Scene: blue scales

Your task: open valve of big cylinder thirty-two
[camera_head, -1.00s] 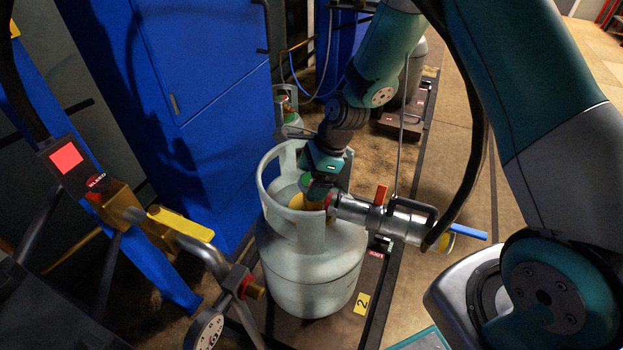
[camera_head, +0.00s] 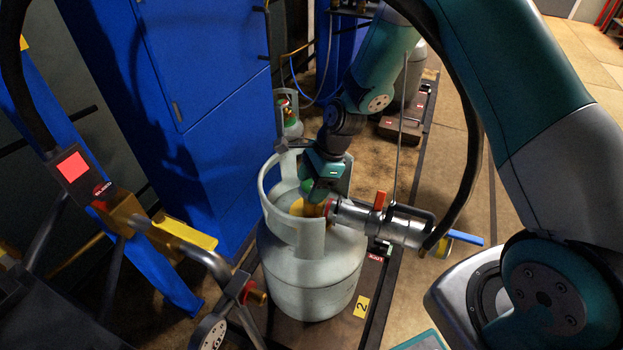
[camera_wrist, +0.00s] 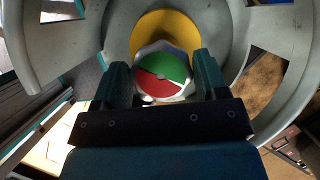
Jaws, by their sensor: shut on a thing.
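The big grey cylinder (camera_head: 310,280) stands upright on a scale with a yellow tag reading 2. Its collar surrounds the valve. The round valve knob (camera_wrist: 163,75), with green, red and white parts, sits between the two fingers of my gripper (camera_wrist: 158,92) in the wrist view. A yellow part (camera_wrist: 168,35) lies behind the knob. In the head view my gripper (camera_head: 318,190) reaches down into the collar and is shut on the knob, which it partly hides. A silver filling head (camera_head: 385,218) with an orange lever and a blue lever is attached at the valve's side.
A blue cabinet (camera_head: 205,100) stands close on the left. A metal frame with a yellow handle (camera_head: 180,233) is at the lower left. A smaller cylinder (camera_head: 290,122) stands behind. A black hose (camera_head: 470,170) hangs at the right, above open floor.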

